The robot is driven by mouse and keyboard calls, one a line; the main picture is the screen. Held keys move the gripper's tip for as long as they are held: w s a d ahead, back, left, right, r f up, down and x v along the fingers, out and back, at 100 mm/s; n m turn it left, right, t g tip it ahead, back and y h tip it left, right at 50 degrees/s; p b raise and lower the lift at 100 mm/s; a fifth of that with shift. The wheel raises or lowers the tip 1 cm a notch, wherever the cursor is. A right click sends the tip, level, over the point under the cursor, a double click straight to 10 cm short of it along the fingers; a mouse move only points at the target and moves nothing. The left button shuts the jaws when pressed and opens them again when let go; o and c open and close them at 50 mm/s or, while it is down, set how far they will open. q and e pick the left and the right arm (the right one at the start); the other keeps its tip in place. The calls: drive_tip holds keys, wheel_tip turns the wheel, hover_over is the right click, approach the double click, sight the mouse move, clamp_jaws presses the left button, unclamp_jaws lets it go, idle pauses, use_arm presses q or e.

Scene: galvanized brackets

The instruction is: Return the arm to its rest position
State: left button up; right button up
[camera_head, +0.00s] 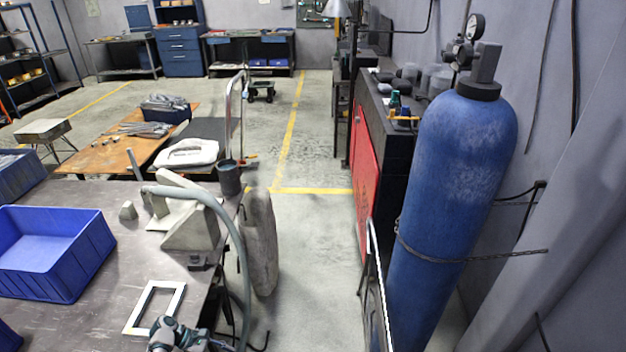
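Neither of my grippers can be made out in the head view, and no arm of mine is clearly seen. A teal and grey tool-like object (170,335) is cut off by the bottom edge; I cannot tell exactly what it is. It is at the near edge of a white rectangular frame (154,308) that lies flat on the grey worktable (85,320). No galvanized bracket can be told for sure.
A blue crate (85,235) stands on the table's left. Grey angular pieces (190,228), a dark cup (229,178) and a curved hose (235,240) are at its right end. A blue gas cylinder (455,170) stands right. The floor (315,230) between is clear.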

use_arm(q)
drive_tip(key=s+d+f+m+y, duration=0.2)
drive_tip(key=s+f+m+y, duration=0.55)
drive_tip(key=s+f, duration=1.3)
drive_tip(key=s+d+f+m+t+y, duration=0.1)
drive_tip(key=s+f+m, duration=0.1)
drive_tip(key=s+m, duration=0.3)
drive_tip(key=s+d+f+m+t+y, duration=0.1)
drive_tip(key=s+d+f+m+y, duration=0.1)
drive_tip(key=s+m, duration=0.3)
drive_tip(key=shift+s+d+f+m+t, duration=0.2)
drive_tip(key=shift+s+f+m+t, duration=0.2)
drive_tip(key=shift+s, duration=1.95)
use_arm(e)
drive_tip(key=shift+s+a+f, duration=0.15)
drive_tip(key=shift+s+a, duration=0.15)
drive_tip(key=shift+a, duration=0.25)
drive_tip(key=shift+s+a+f, duration=0.15)
drive_tip(key=shift+s+a, duration=0.1)
drive_tip(key=shift+a, duration=0.3)
